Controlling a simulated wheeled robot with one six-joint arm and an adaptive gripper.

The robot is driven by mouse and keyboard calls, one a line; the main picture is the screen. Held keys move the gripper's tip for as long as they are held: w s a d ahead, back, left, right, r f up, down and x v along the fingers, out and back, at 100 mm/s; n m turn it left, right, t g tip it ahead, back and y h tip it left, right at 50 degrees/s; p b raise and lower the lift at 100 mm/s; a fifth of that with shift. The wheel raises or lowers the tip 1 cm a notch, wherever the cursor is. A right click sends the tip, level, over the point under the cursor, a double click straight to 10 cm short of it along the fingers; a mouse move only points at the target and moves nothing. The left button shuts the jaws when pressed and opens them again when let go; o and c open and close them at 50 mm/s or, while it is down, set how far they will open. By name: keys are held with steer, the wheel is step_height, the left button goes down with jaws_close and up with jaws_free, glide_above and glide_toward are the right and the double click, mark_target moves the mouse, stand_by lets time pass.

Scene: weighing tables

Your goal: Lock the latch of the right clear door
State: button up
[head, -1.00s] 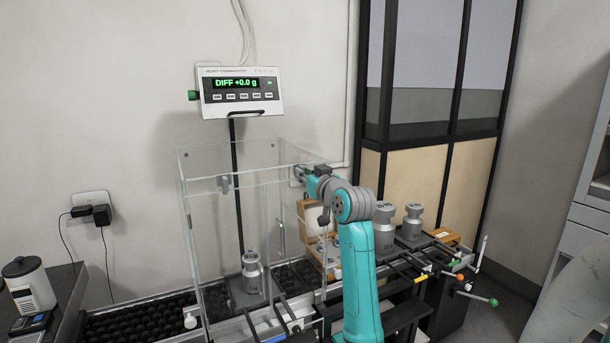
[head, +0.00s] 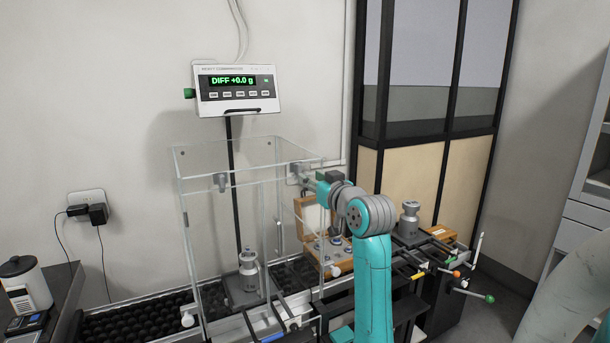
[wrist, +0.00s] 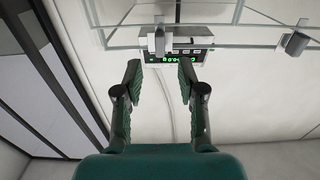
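The clear weighing enclosure (head: 180,165) stands around a metal weight (head: 248,268). A grey latch (head: 296,171) sits at the top of its right side; a second grey latch (head: 220,182) hangs on the front left top edge. My gripper (head: 306,178) is at the enclosure's right top corner, close to the right latch and partly blending with it. In the wrist view my gripper (wrist: 160,69) is open and empty. A grey latch (wrist: 157,40) stands beyond the fingertips, roughly centred between them; another (wrist: 295,44) is at the far right. Whether the right latch is locked I cannot tell.
The display (head: 238,92) on the wall reads DIFF +0.0 g. A wooden box (head: 340,255) of weights and a large metal weight (head: 409,218) stand right of the enclosure, near my arm. A white knob (head: 333,271) is low on the enclosure's right side.

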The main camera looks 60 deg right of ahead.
steer(key=shift+v, duration=2.75)
steer(key=w+a+f+y, duration=0.1)
steer(key=w+a+f, duration=0.1)
steer(key=a+f, duration=0.6)
steer(key=w+a+f+y, duration=0.15)
steer(key=a+f, duration=0.25)
steer(key=f, duration=0.7)
steer(key=s+a+f+y, duration=0.1)
steer(key=s+a+f, duration=0.2)
steer(key=a+f, duration=0.4)
steer(key=s+a+f, duration=0.2)
steer(key=a+f, duration=0.4)
steer(key=a, duration=0.1)
steer(key=s+a+f+n+y, duration=0.3)
steer(key=s+a+f, duration=0.4)
steer(key=s+a, duration=0.45)
steer(key=s+a+r+n+y, duration=0.1)
steer(key=s+a+n+y, duration=0.2)
steer(key=s, duration=1.3)
steer(key=a, duration=0.3)
steer(key=shift+s+a, duration=0.15)
steer(key=shift+a, duration=0.1)
